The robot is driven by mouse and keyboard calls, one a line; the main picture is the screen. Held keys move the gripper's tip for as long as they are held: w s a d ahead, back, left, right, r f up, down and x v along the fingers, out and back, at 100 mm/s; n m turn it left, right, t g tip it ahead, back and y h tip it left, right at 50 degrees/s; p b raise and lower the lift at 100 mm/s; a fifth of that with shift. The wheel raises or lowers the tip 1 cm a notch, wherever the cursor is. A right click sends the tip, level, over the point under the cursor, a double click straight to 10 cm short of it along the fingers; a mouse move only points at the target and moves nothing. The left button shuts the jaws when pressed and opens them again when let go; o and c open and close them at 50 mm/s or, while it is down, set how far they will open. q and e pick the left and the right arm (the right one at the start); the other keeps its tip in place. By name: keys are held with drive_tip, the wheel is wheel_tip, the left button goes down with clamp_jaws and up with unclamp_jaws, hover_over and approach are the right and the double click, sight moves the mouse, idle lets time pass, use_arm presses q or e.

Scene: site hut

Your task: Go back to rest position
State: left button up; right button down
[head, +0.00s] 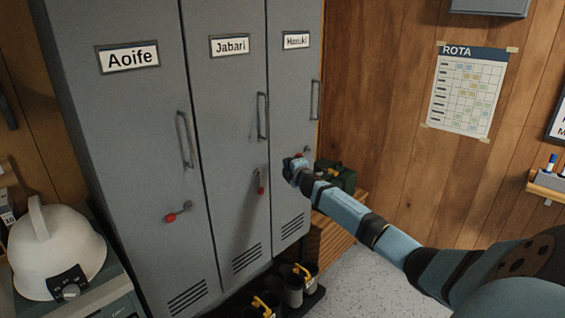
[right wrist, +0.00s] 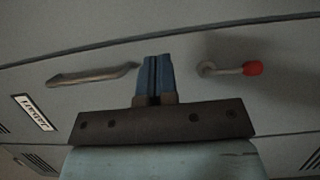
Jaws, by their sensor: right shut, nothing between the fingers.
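My right gripper (head: 291,165) is at the front of the grey lockers, low beside the third door (head: 293,110) in the head view. In the right wrist view its two blue fingers (right wrist: 154,75) are together with nothing between them. A locker door fills that view behind them, with a bar handle (right wrist: 92,76) on one side and a red-tipped lever (right wrist: 252,68) on the other. I cannot tell whether the fingers touch the door. My left gripper is not in view.
The lockers labelled Aoife (head: 128,58) and Jabari (head: 230,45) look shut. Boots (head: 292,285) stand below the lockers. A green bag (head: 337,176) lies on a wooden bench (head: 330,236) behind my right arm. Some grey floor (head: 345,285) is clear.

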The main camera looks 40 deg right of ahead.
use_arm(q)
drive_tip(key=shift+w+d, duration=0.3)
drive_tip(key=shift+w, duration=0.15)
use_arm(e)
drive_tip(key=s, duration=0.7)
drive_tip(key=shift+d+f, duration=0.25)
drive_tip(key=shift+f, duration=0.1)
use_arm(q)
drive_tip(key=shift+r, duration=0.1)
